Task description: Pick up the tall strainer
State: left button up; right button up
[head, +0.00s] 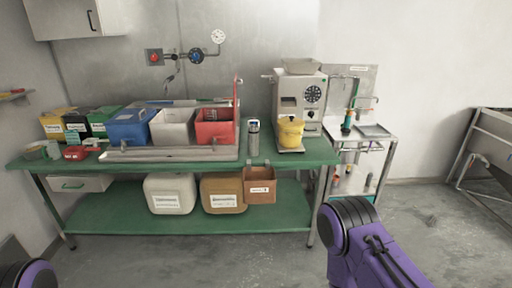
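I cannot clearly make out a tall strainer in the head view. A small upright grey cylinder (254,138) with a dark and blue top stands on the green table (120,164), between the red bin and the grinder. It is too small to tell whether it is a strainer. Both of my grippers are out of view. Only purple arm links of mine show, at the bottom left corner and at the bottom right of centre. They are in front of the table, apart from the things on it.
Blue, white and red bins (214,131) stand on a metal tray. A yellow bucket (291,132) sits before the grinder (302,95). Several boxes stand at the left. Containers (171,196) fill the lower shelf. A metal stand (361,136) is right of the table. The floor in front is clear.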

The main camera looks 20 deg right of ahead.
aim_at(254, 138)
jog(key=u, duration=0.7)
jog(key=i, duration=1.8)
jog(key=z, duration=0.3)
